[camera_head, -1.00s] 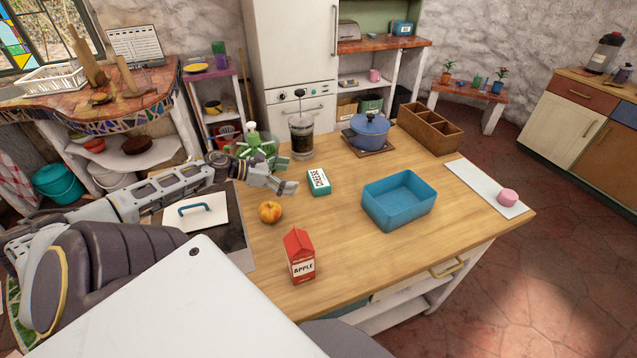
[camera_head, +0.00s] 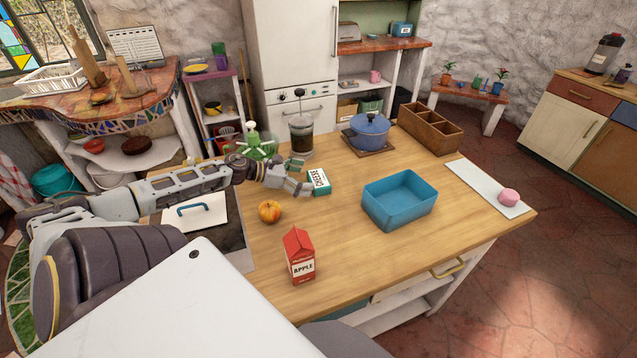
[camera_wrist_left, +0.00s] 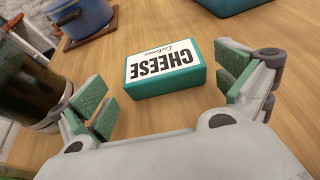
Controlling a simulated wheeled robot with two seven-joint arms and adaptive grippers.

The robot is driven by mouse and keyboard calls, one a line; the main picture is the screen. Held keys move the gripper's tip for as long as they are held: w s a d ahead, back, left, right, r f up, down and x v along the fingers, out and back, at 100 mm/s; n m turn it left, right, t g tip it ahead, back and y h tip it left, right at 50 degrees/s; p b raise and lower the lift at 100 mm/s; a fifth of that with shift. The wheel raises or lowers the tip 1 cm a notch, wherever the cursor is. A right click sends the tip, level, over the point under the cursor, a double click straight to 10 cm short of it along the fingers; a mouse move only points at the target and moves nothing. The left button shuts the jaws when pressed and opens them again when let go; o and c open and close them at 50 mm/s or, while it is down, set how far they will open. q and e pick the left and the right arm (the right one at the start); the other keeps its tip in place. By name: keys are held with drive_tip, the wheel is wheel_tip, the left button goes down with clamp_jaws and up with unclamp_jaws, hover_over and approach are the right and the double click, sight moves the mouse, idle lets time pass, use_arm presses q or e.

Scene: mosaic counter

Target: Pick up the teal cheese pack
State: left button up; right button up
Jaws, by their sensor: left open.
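The teal cheese pack (camera_head: 319,182) lies flat on the wooden counter, its white "CHEESE" label facing up. In the left wrist view the pack (camera_wrist_left: 166,86) lies just ahead of the fingers, between their lines and a little beyond the tips. My left gripper (camera_head: 299,178) is at the left side of the pack in the head view. In the left wrist view the gripper (camera_wrist_left: 172,97) is open, with green pads on both sides and nothing held. My right gripper is out of view.
A French press (camera_head: 301,136) stands close behind the left gripper. An orange fruit (camera_head: 269,211), a red apple carton (camera_head: 299,256) and a blue bin (camera_head: 399,212) stand on the counter. A blue pot (camera_head: 369,131) and wooden organizer (camera_head: 430,127) are behind. Bare counter lies right of the carton.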

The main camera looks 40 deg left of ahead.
sight(315, 178)
use_arm(q)
drive_tip(key=shift+w+d+f, duration=0.1)
drive_tip(key=shift+w+d, duration=0.15)
drive_tip(key=shift+w, duration=0.1)
drive_tip(key=shift+b+x, duration=0.5)
drive_tip(key=shift+x, duration=0.75)
drive_tip(key=shift+w+d+f, duration=0.3)
drive_tip(key=shift+w+d, duration=0.1)
drive_tip(key=shift+w, duration=0.15)
drive_tip(key=shift+w+d+b, duration=0.1)
drive_tip(key=shift+w+b, duration=0.05)
drive_tip(key=shift+b, duration=0.15)
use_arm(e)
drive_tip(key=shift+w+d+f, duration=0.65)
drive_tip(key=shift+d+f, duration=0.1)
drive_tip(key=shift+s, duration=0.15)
use_arm(q)
drive_tip(key=shift+c, duration=0.3)
drive_tip(key=c, duration=0.8)
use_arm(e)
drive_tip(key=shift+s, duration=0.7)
